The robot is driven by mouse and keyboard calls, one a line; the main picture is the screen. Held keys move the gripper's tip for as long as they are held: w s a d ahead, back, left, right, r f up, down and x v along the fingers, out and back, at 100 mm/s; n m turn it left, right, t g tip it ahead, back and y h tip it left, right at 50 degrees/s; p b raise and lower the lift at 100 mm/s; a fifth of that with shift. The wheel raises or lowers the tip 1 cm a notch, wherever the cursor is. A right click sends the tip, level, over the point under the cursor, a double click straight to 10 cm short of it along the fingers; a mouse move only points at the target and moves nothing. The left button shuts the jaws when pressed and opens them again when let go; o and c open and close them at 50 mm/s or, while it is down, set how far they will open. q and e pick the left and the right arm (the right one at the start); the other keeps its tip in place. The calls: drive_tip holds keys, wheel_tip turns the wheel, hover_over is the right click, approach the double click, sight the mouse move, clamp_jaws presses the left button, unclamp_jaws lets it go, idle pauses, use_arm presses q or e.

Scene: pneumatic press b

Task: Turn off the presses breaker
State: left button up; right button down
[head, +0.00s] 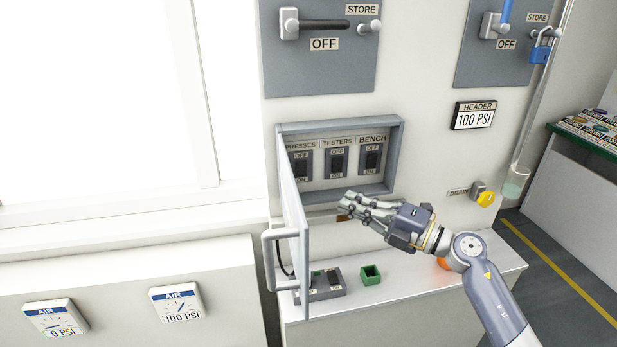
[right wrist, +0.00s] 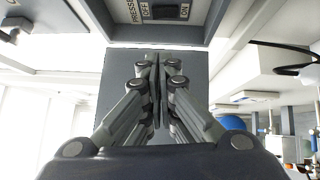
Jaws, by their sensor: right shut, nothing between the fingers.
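The presses breaker (head: 302,165) is the leftmost of three dark switches in an open wall box (head: 397,150). OFF is marked at its top and ON at its bottom. The door edge cuts off part of its label. The right wrist view shows it at the top (right wrist: 168,12), beyond my fingertips; its switch position is too small to tell. My right gripper (head: 347,207) is shut and empty, in front of the box's lower edge, below and right of the presses breaker and apart from it. In the right wrist view its fingers (right wrist: 159,65) are together. My left gripper is out of view.
The box door (head: 296,205) stands open toward me, close left of my right gripper. Testers (head: 337,162) and bench (head: 371,159) breakers sit beside the presses one. A green container (head: 370,275) and a grey box (head: 325,286) stand on the ledge below.

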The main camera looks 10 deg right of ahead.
sight(302, 169)
drive_tip(key=p+x, duration=0.1)
drive_tip(key=x, duration=0.3)
drive_tip(key=w+d+p+x, duration=0.1)
drive_tip(key=p+x, duration=0.1)
drive_tip(key=x, duration=0.2)
drive_tip(key=w+d+p+x, duration=0.1)
drive_tip(key=x, duration=0.4)
drive_tip(key=shift+s+r, duration=0.1)
drive_tip(key=shift+d, duration=0.1)
drive_tip(key=shift+w+r, duration=0.15)
drive_tip(key=shift+w, duration=0.2)
drive_tip(key=shift+s, duration=0.15)
